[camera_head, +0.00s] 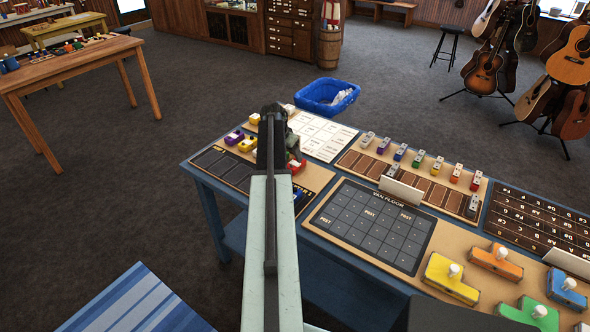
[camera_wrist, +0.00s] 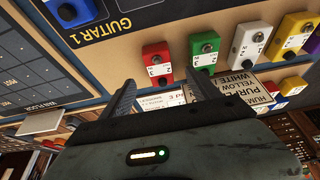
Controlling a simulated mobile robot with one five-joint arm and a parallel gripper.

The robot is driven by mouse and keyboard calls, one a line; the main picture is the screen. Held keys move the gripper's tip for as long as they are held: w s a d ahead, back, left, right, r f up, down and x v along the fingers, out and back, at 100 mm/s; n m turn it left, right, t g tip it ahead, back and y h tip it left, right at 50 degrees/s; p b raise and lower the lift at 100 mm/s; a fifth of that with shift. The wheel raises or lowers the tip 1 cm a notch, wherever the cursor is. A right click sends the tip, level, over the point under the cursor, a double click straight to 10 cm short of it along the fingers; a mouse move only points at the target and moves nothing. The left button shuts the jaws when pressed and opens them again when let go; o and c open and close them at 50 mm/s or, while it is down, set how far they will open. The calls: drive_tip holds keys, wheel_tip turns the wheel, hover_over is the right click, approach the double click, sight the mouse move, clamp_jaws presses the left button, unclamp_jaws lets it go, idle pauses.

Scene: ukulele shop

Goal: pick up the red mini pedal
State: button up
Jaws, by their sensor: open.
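The red mini pedal (camera_wrist: 156,62) is a small red box with a white label and a dark knob, lying on the board in the wrist view. My gripper (camera_wrist: 160,80) is open and empty, with its two dark fingers pointing toward the red pedal. The pedal shows just beyond the fingertips, roughly between them; I cannot tell the exact gap. In the head view the red pedal (camera_head: 297,166) shows only partly, to the right of my arm's end, which hides much of that board.
A green pedal (camera_wrist: 203,56) sits close beside the red one, then a white pedal (camera_wrist: 247,46) and a yellow pedal (camera_wrist: 294,38). A blue pedal (camera_wrist: 72,10) is on the other side. A blue bin (camera_head: 327,96) stands behind the blue table.

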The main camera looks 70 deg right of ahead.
sight(295, 163)
drive_tip(key=shift+s+d, duration=0.35)
drive_tip(key=shift+s, duration=0.2)
drive_tip(key=shift+b+x, duration=1.15)
drive_tip(key=b+x, duration=0.1)
drive_tip(key=x, duration=0.1)
drive_tip(key=b+x, duration=0.4)
drive_tip(key=shift+w+a, duration=0.15)
drive_tip(key=shift+w, duration=0.25)
drive_tip(key=shift+r, duration=0.2)
clamp_jaws()
wheel_tip(295, 163, up, 10)
drive_tip(key=p, duration=1)
